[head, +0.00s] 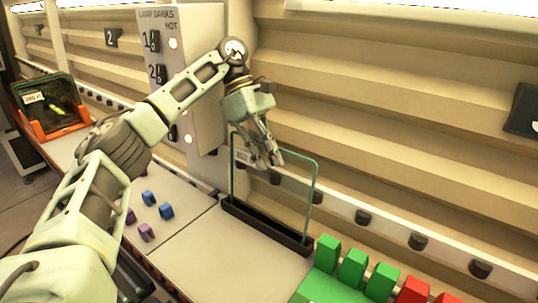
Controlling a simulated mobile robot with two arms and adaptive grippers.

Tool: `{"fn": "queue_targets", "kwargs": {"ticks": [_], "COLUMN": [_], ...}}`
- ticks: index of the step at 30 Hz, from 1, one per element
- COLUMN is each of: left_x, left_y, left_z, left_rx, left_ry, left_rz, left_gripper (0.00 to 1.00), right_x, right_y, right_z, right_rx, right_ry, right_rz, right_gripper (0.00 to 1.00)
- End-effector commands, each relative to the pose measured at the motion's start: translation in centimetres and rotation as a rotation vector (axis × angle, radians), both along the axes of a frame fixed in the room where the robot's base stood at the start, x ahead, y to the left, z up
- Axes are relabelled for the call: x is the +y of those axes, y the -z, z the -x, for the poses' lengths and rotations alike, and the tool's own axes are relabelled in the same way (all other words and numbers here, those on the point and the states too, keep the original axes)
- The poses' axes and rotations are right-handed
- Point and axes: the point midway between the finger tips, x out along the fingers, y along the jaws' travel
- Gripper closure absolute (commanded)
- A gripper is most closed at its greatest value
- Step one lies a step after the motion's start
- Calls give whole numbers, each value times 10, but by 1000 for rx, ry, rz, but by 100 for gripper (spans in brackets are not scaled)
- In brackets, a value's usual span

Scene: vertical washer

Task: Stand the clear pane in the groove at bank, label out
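The clear pane (290,187) is a thin sheet with a greenish edge. It stands upright over the long black grooved holder (268,228) on the bench. Its lower edge appears to be at the slot, but I cannot tell if it is fully seated. A small pale label (243,156) shows at its upper left, facing the camera. My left gripper (267,165) is at the pane's top edge, pointing down, with its fingers overlapping the pane. I cannot tell whether they grip it. My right gripper is out of view.
A panel marked "Lamp banks" and "Hot" (185,60) stands behind my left arm. Blue and purple pieces (148,198) lie on the left bench. Green blocks (352,268) and red blocks (412,290) stand at the lower right. A dark pane in an orange stand (58,132) is far left.

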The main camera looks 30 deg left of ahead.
Motion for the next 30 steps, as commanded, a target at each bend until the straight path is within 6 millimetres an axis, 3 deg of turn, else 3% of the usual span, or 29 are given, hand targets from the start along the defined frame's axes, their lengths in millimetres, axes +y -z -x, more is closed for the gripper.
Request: {"fn": "queue_targets", "kwargs": {"ticks": [5,6,13,23,30], "left_x": [-1,0,0,0,0], "left_y": [-2,-2,-1,0,-35], "left_z": [-1,0,0,0,-1], "left_rx": [-5,-5,-2,2,-5], "left_ry": [0,0,0,-1,-1], "left_rz": [3,3,1,-2,-1], "left_gripper": [100,93,73,73,73], "right_x": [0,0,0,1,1], "right_y": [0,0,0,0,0], "right_z": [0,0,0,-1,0], "right_rx": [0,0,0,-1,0], "right_ry": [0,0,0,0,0], "right_rz": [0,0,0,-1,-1], "right_gripper": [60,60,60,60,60]}}
